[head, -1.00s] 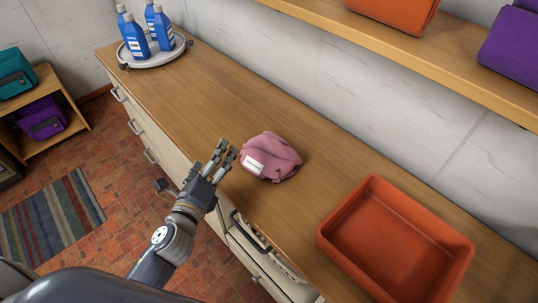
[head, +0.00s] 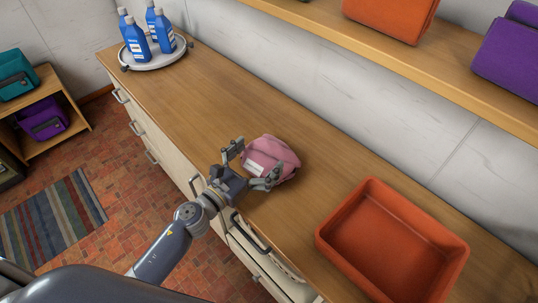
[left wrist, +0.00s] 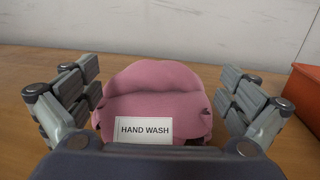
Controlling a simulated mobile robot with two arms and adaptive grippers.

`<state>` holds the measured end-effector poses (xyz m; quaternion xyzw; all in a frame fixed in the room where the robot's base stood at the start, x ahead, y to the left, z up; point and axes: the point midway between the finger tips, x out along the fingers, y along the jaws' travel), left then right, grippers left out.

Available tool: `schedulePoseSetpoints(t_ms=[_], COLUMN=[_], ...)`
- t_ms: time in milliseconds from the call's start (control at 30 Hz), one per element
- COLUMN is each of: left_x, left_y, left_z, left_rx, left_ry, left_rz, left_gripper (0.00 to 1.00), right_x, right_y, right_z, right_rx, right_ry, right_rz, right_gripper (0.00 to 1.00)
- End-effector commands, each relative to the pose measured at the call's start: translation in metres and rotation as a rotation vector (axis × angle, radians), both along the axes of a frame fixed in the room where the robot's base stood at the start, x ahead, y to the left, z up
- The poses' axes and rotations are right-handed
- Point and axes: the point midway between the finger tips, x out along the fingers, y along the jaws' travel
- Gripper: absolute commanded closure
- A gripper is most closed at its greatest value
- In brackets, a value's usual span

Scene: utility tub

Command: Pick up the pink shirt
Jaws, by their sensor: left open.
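The pink shirt (head: 272,155) lies bunched up on the wooden counter in the head view. In the left wrist view the shirt (left wrist: 160,88) fills the middle, with a white "HAND WASH" label on its near side. My left gripper (head: 252,160) is open at the counter's front edge side of the shirt. Its fingers stand on either side of the shirt's near part, and in the left wrist view the gripper (left wrist: 160,100) has the shirt between its spread fingers. I cannot tell whether any finger touches the cloth. My right gripper does not show.
An orange-red tray (head: 392,240) stands empty on the counter to the right of the shirt. A round white tray (head: 153,62) with blue bottles (head: 137,42) is at the far left end. A shelf (head: 400,62) with bags runs along the wall above. The counter between bottles and shirt is clear.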

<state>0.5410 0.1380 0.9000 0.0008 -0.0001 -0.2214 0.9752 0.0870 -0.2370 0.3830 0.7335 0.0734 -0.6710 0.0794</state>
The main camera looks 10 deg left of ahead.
Motion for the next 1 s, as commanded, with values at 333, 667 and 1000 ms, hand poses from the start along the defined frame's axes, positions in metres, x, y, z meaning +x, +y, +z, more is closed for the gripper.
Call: schedulePoseSetpoints(t_ms=[333, 667, 1000], left_x=[0.037, 0.047, 0.047], left_y=[-0.015, -0.020, -0.020], left_z=[-0.008, -0.010, -0.010], left_rx=[-0.004, 0.000, 0.000], left_ry=[0.001, 0.001, 0.001], left_rz=[0.002, 0.000, 0.001], left_gripper=[0.01, 0.01, 0.55], right_x=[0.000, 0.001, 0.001], right_y=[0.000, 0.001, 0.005], right_z=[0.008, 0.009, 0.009], right_rx=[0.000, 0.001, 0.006], right_ry=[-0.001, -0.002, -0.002], right_rz=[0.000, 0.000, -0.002], right_gripper=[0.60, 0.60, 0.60])
